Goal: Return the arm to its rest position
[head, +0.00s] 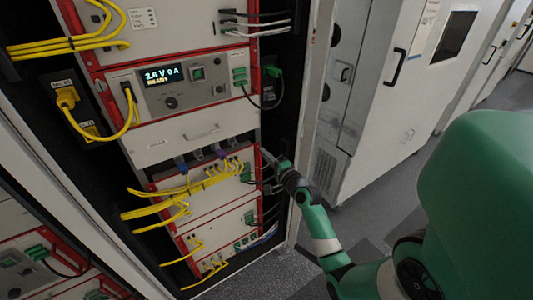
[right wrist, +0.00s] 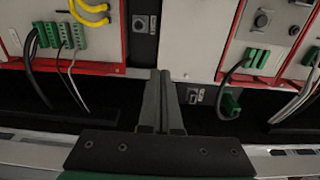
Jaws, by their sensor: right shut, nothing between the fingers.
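My right arm (head: 318,232) reaches in from the right of the head view to the right edge of the battery cycler rack. My right gripper (head: 268,156) is at that edge, beside the lower modules, and looks small and dark there. In the right wrist view its two dark fingers (right wrist: 160,85) are together, with nothing between them. They point at the rack front, over a dark gap between red-edged panels. I cannot tell whether the fingertips touch anything. My left gripper is in neither view.
The rack holds a cycler unit with a lit display (head: 164,75). Yellow cables (head: 165,205) loop out of the lower modules. A green plug (head: 273,72) with a black cable sits above my right gripper. A white cabinet (head: 385,85) stands to the right, with grey floor (head: 300,270) in front.

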